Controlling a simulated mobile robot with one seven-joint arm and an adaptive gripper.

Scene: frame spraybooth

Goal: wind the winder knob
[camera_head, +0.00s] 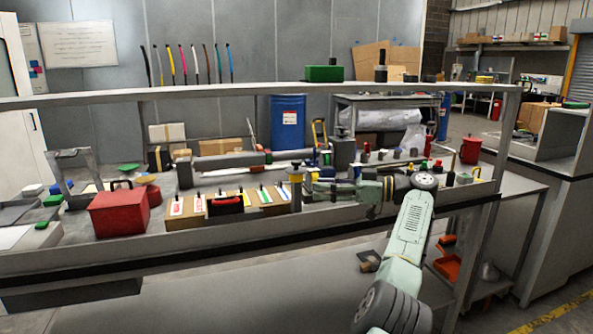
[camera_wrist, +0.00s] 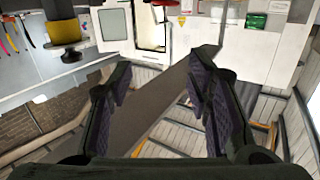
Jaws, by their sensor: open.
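I cannot pick out the winder knob for certain. A grey upright post (camera_head: 296,197) with a yellowish band and a dark top stands on the bench in the head view, at the left end of my gripper. My gripper (camera_head: 309,188) lies low over the bench, reaching in from the right; whether it touches the post cannot be told. In the wrist view my gripper (camera_wrist: 160,95) is open, its two dark padded fingers apart with nothing between them.
A red toolbox (camera_head: 118,212) stands on the bench at left. A cardboard-coloured rack (camera_head: 184,222) with several coloured labels is left of the post. A long shelf rail (camera_head: 235,89) crosses above the bench. Small bottles and cans crowd the bench behind my arm.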

